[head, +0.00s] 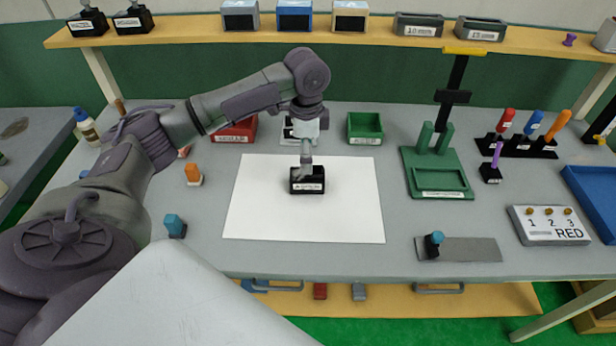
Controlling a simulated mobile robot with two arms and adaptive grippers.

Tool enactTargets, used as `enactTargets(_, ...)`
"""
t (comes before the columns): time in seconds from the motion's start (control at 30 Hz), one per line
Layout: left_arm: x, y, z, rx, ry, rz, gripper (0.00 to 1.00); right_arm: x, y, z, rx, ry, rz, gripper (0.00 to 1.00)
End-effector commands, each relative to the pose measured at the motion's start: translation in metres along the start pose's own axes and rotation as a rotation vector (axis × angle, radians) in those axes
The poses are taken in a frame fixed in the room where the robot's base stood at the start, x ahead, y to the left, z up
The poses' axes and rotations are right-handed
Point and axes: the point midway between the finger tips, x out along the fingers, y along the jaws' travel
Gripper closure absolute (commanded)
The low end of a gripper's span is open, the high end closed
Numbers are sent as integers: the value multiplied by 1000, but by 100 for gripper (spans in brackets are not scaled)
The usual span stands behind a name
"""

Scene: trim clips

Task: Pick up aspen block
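My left gripper (306,168) points down over the middle of the white sheet (255,205). Its tip is right at a small black block or holder (308,187) with a white label on its front. The label is too small to read, so I cannot tell whether this is the aspen block. The fingers are small and overlap the black piece, so I cannot tell whether they are open or shut on something. No other piece in view is readably marked aspen. My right gripper is not in view.
Behind the sheet are a red bin (236,131) and a green bin (365,127). A green fixture (437,172) stands to the right, near screwdrivers in a black rack (521,147). A blue-topped piece (175,225) and an orange one (193,173) stand left. The sheet is otherwise clear.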

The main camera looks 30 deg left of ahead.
Motion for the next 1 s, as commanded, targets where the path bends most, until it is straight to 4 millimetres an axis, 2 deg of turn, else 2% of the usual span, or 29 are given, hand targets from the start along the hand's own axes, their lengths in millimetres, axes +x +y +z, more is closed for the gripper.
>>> enactTargets(0.07, 13, 0, 0, 0, -1, 2, 12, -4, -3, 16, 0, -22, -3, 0)
enactTargets(0.17, 24, 0, -1, 0, 0, 1, 12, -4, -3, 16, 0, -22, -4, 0)
enactTargets(0.4, 43, 0, 1, 1, -2, 2, 12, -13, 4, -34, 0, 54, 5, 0)
enactTargets(0.5, 58, -2, 2, 0, -2, 2, 12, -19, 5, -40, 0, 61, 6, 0)
enactTargets(0.7, 79, -2, 1, 2, 0, -1, 12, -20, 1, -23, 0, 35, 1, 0)
enactTargets(0.9, 81, -2, 1, 3, 1, -2, 12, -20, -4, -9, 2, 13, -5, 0)
enactTargets(0.93, 81, -2, 1, 2, 1, -2, 14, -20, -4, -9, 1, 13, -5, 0)
enactTargets(1.0, 81, -2, 1, 2, 1, -2, 26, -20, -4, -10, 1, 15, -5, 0)
